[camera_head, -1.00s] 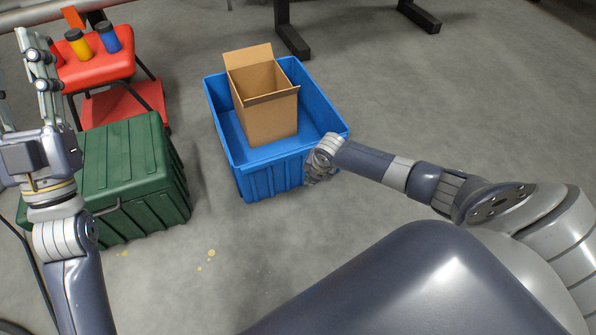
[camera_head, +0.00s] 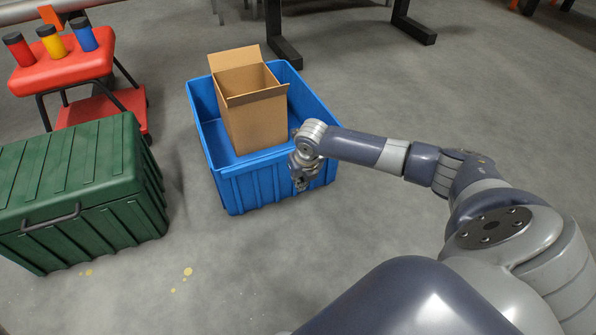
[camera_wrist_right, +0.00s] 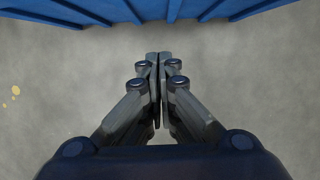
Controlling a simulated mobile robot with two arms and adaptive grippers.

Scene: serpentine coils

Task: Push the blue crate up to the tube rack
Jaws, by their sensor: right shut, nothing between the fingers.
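The blue crate (camera_head: 242,192) stands upright on the floor in the middle of the head view, with an open cardboard box (camera_head: 257,128) inside it. Its ribbed near wall (camera_wrist_right: 150,9) also crosses the top of the right wrist view. My right gripper (camera_head: 300,184) is at the crate's near side, toward its right corner. In the right wrist view its fingers (camera_wrist_right: 158,58) are shut and empty, pointing toward the crate wall. My left gripper is not in view. I cannot clearly make out the tube rack.
A green lidded case (camera_head: 85,190) stands left of the crate, with a floor gap between. Behind it is a red stool (camera_head: 62,73) bearing red, yellow and blue canisters. Dark metal legs (camera_head: 274,35) stand beyond the crate. The floor (camera_head: 420,100) to the right is clear.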

